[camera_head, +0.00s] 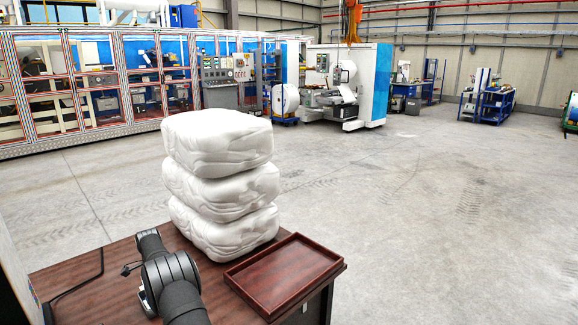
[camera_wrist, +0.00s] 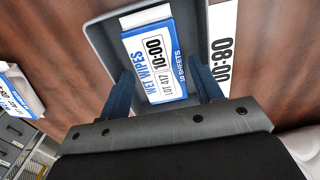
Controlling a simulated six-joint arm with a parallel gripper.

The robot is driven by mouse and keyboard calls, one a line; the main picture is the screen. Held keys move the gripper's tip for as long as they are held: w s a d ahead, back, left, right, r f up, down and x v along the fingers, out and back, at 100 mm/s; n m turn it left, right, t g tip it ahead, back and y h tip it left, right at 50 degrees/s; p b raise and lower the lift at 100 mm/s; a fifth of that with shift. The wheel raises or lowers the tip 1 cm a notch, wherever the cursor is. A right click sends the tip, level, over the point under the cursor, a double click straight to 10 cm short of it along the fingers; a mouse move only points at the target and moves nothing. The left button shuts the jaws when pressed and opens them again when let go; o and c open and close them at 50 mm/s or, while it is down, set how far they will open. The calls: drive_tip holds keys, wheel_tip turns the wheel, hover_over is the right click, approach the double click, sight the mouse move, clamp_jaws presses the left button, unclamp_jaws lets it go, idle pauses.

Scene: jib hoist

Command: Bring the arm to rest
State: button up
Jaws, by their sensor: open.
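My gripper (camera_wrist: 163,84) shows in the wrist view, with its two dark blue fingers spread apart. In the head view, dark links of my arm (camera_head: 170,279) are at the lower left over the brown table; the gripper is not visible there.
A stack of white bundles (camera_head: 222,190) and an empty red-brown tray (camera_head: 286,275) stand on the table (camera_head: 110,268). In the wrist view, a white strip with black digits (camera_wrist: 222,50) lies right of the grey tray, and another pack (camera_wrist: 14,98) is at the left. Open floor lies beyond.

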drive_tip(key=shift+f, duration=0.55)
drive_tip(key=shift+r, duration=2)
